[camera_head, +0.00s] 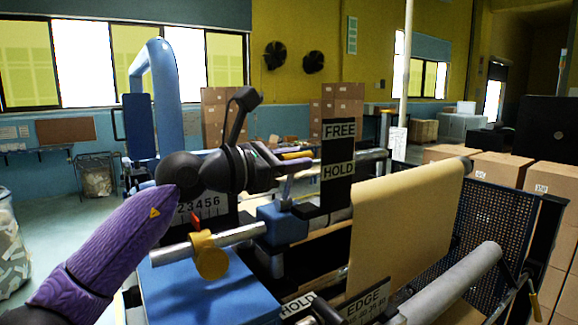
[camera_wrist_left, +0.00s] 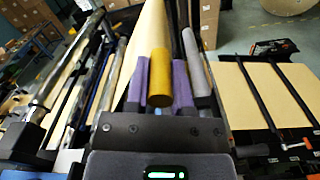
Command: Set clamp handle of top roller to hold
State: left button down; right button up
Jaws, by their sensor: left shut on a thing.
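My left gripper (camera_head: 290,163) is shut on the yellow grip of the clamp handle (camera_head: 298,155). In the left wrist view the yellow grip (camera_wrist_left: 160,75) sits between the purple fingers. The handle's grey stem rises from a blue clamp block (camera_head: 282,225) on the top roller's bar. Just to the right stands a black plate with a FREE label (camera_head: 339,130) above and a HOLD label (camera_head: 339,171) below. The grip is at a height between the two labels. My right gripper is in neither view.
The kraft paper sheet (camera_head: 405,225) hangs to the right of the label plate. A yellow knob (camera_head: 209,254) on a grey rod is in front at left. A lower HOLD label (camera_head: 297,305) and EDGE label (camera_head: 366,302) are at the front. Cartons (camera_head: 500,170) stand at right.

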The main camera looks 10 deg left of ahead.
pick_arm(q)
jog(key=s+d+f+m+b, duration=0.4)
jog(key=f+m+b, duration=0.3)
jog(key=m+b, duration=0.3)
jog(key=shift+f+m+b, duration=0.3)
jog(key=shift+b, duration=1.15)
jog(key=shift+f, duration=0.15)
jog(key=shift+c, duration=2.4)
grip_release()
jog(key=b+v, duration=0.3)
jog(key=v, duration=0.7)
jog(key=shift+b, duration=0.35)
